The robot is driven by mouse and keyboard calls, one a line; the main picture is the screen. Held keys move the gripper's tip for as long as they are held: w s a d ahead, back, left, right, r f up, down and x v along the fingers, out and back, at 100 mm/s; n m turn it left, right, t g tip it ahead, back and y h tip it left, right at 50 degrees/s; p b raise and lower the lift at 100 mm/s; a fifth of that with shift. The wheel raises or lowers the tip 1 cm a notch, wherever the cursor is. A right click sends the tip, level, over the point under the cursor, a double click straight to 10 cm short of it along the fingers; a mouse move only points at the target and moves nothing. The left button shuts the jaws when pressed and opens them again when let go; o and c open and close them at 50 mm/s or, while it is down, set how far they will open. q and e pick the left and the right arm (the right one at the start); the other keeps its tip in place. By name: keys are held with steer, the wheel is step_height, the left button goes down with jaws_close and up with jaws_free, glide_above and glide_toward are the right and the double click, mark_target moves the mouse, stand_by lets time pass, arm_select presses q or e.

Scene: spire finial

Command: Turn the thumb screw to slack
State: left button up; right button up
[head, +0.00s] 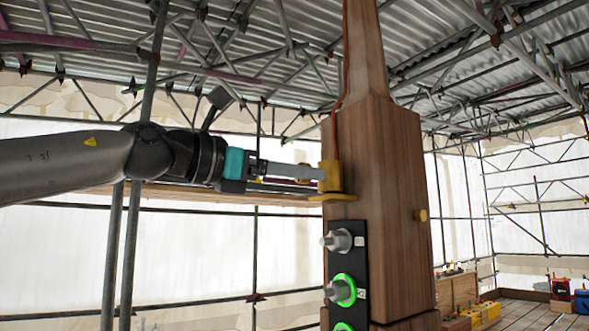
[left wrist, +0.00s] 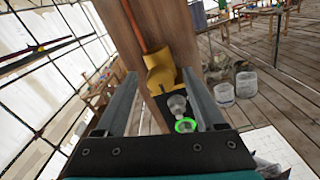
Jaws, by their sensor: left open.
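A yellow brass fitting (head: 331,178) with a flat lower flange sits on the left side of the wooden spire post (head: 380,190). The thumb screw is not clearly distinct; a small brass part shows behind the fingers beside the fitting. My left gripper (head: 318,178) reaches in from the left, its fingertips close to the fitting. In the left wrist view the fingers are spread, with the brass fitting (left wrist: 160,72) between and just beyond their tips. I cannot tell whether they touch it. My right gripper is not in view.
A black panel (head: 346,260) with grey knobs, some green-ringed, is on the post below the fitting. A brass knob (head: 420,215) sits on the post's right side. A copper-coloured cable (head: 345,60) runs down to the fitting. Scaffold poles (head: 112,250) stand at left.

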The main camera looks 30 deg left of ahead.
arm_select(q)
steer(key=shift+c, duration=0.4)
jaws_close()
